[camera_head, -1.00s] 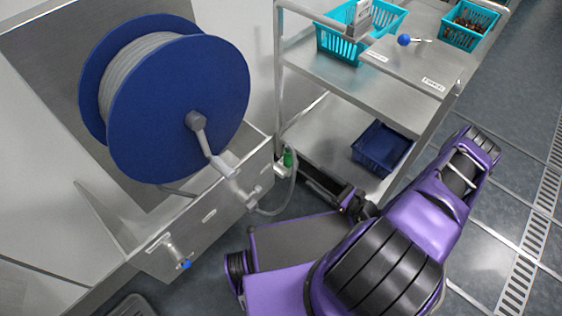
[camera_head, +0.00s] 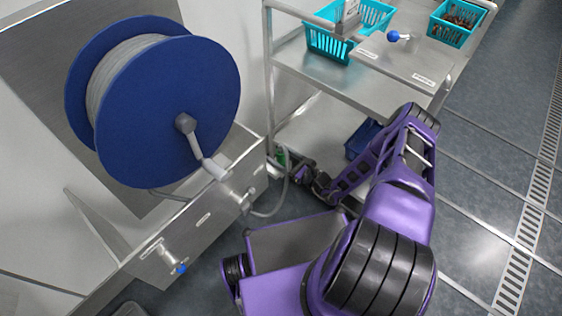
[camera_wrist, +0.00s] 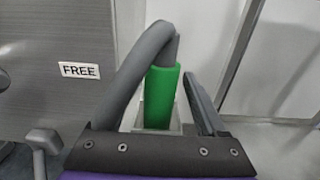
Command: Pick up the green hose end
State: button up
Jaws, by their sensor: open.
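The green hose end (camera_wrist: 161,97) stands upright in a pale holder (camera_wrist: 152,122) in the middle of the wrist view. The grey hose (camera_wrist: 140,66) leaves its top and arches down to the left. My gripper (camera_wrist: 163,82) is open and close to the green hose end. One dark finger shows just right of it; the other is hard to tell behind the hose. In the head view the green hose end (camera_head: 281,157) is small, beside the steel cabinet's corner, with my gripper (camera_head: 297,168) right next to it, partly hidden.
A blue hose reel (camera_head: 168,115) sits on the steel cabinet (camera_head: 205,212). A blue-handled tap (camera_head: 180,268) juts from its front. A cart (camera_head: 322,82) with turquoise baskets (camera_head: 330,42) stands behind my arm. A FREE label (camera_wrist: 79,71) is left of the hose.

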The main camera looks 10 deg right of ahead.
jog(key=shift+x, duration=1)
grip_shut()
